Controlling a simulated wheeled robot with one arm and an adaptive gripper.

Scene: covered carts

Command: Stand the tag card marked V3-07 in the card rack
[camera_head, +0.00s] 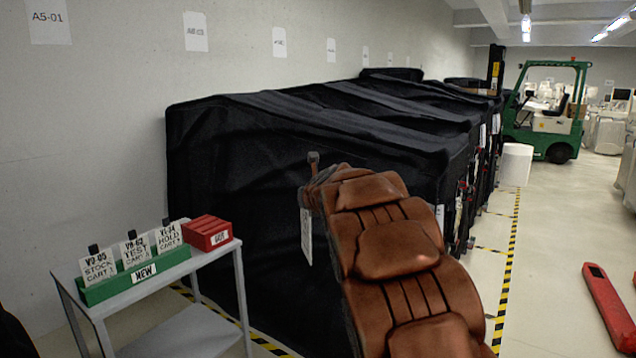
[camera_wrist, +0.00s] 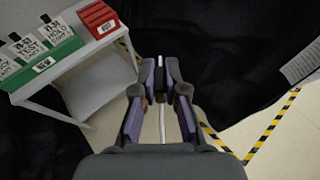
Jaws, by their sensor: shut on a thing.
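The green card rack (camera_head: 110,290), labelled NEW, stands on a small grey table at the lower left. Three white cards with black tabs stand in it: STOCK (camera_head: 99,269), TEST (camera_head: 136,250) and HOLD (camera_head: 168,237). The rack also shows at the upper left in the wrist view (camera_wrist: 22,76). My gripper (camera_wrist: 167,72) is shut on a thin white card seen edge-on (camera_wrist: 162,122), right of the rack and apart from it. Its marking cannot be read. In the head view my brown-covered arm hides most of the gripper.
A red box (camera_head: 208,233) sits on the table (camera_head: 204,262), right of the rack. Black-covered carts (camera_head: 240,180) fill the middle behind my arm. Yellow-black tape (camera_head: 508,262) marks the floor. A green forklift (camera_head: 546,112) and red pallet forks (camera_head: 608,308) are at right.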

